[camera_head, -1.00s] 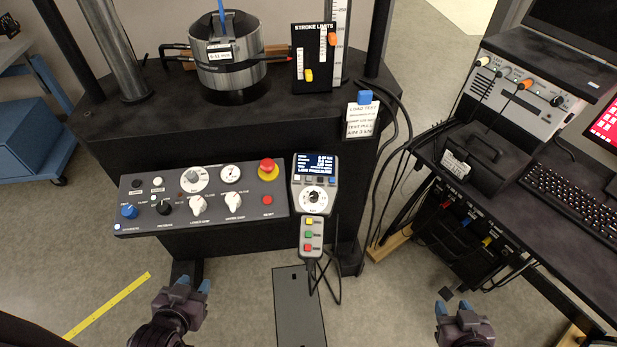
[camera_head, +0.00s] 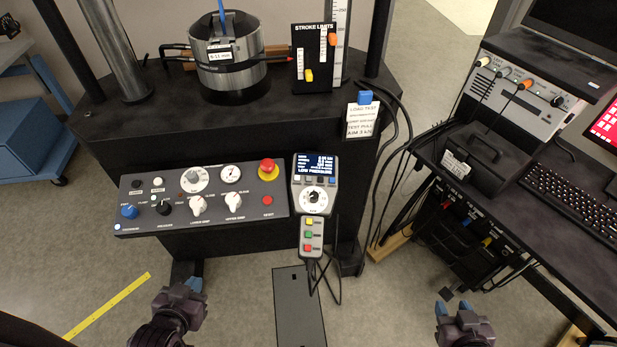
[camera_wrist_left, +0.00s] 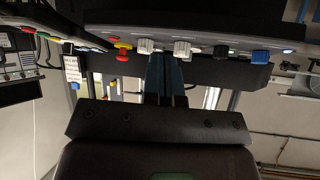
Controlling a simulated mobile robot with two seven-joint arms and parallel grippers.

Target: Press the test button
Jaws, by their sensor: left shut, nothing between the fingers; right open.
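A grey handheld pendant (camera_head: 311,237) with yellow, green and red buttons hangs below a display unit (camera_head: 315,185) with a dial; its labels are too small to read, so I cannot tell which button is the test one. The console (camera_head: 203,198) to its left carries knobs, a red emergency stop (camera_head: 267,168) and a red button (camera_head: 267,200). My left gripper (camera_head: 193,284) is shut and empty, below and apart from the console; its closed fingers show in the left wrist view (camera_wrist_left: 165,75). My right gripper (camera_head: 452,308) is open and empty, right of and below the pendant.
A metal cylinder (camera_head: 228,70) and a stroke limits board (camera_head: 314,60) stand on the dark machine table. A load test sign (camera_head: 361,120) hangs at its front. Cables run beside the pendant. A desk with keyboard (camera_head: 580,200) is at right. Open floor lies in front.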

